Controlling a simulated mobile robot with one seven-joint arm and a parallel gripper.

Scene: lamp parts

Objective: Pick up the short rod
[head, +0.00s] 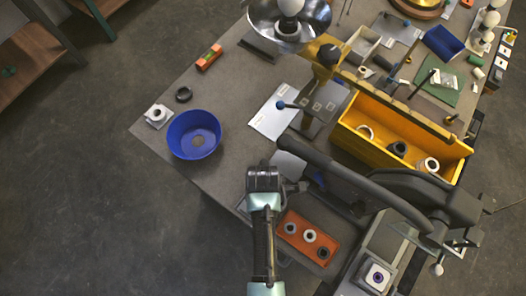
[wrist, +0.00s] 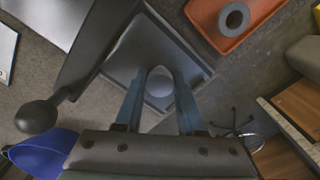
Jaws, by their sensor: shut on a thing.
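My gripper (wrist: 159,92) is shut on a small grey piece with a rounded end (wrist: 160,82), which I take as the short rod. It shows between the fingertips in the wrist view, nearly end-on, so its length is hidden. A dark square tray (wrist: 150,48) lies below it; I cannot tell whether the rod touches the tray. In the head view my gripper (head: 263,180) is over the table's front edge, left of a dark bar; its fingertips and the rod are hidden there.
A dark bar with a ball end (wrist: 36,117) passes close beside my gripper. An orange tray (head: 308,238) with round parts is near on the right. A blue bowl (head: 194,134) stands left, a yellow bin (head: 352,150) at the right. The table between bowl and gripper is clear.

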